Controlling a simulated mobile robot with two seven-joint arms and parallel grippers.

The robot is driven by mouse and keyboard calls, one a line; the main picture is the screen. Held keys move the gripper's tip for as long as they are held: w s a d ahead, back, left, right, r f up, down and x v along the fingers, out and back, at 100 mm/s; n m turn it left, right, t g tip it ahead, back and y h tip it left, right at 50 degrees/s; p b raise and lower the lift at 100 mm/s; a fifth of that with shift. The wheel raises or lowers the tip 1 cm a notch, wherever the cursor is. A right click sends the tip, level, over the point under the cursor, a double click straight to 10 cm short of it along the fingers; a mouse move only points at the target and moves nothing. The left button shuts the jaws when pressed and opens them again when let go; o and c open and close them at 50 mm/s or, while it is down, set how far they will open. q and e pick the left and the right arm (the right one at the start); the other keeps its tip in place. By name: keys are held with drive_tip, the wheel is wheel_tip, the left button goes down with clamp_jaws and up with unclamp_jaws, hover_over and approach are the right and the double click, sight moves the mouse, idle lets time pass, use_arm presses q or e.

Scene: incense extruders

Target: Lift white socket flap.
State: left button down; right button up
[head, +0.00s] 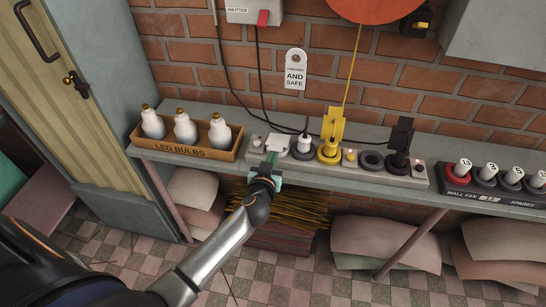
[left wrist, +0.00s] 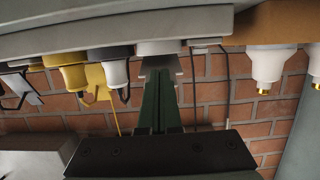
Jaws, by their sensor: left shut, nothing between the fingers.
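The white socket flap (head: 278,141) is at the left end of the grey socket strip on the shelf. My left gripper (head: 270,160) is right in front of it, fingers shut with nothing between them. In the left wrist view, the shut dark green fingers (left wrist: 160,88) point at the white socket (left wrist: 160,47), and a pale grey piece shows around their tips. I cannot tell whether the fingertips touch the flap or how far it is tilted; the fingers partly hide it. My right gripper is not in view.
To the right on the strip (head: 420,181) are a white plug (head: 304,143), a yellow plug (head: 331,138) and a black plug (head: 400,140). A wooden LED bulb box (head: 187,151) stands left. A tray of spares (head: 490,192) is at right. Cables hang behind.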

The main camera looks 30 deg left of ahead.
sight(275, 148)
use_arm(q)
drive_tip(key=shift+w+a+r+p, duration=0.1)
drive_tip(key=shift+w+r+p, duration=0.25)
drive_tip(key=shift+r+p, duration=0.4)
drive_tip(key=shift+w+a+r+p, duration=0.1)
drive_tip(key=shift+w+r+p, duration=0.3)
drive_tip(key=shift+r, duration=0.55)
drive_tip(key=shift+w+a+r+p, duration=0.15)
drive_tip(key=shift+w+r+p, duration=0.25)
drive_tip(key=shift+w+r, duration=0.25)
drive_tip(key=shift+w+a+r, duration=0.15)
drive_tip(key=shift+w+r, duration=0.4)
drive_tip(key=shift+r, duration=0.1)
drive_tip(key=shift+w, duration=0.1)
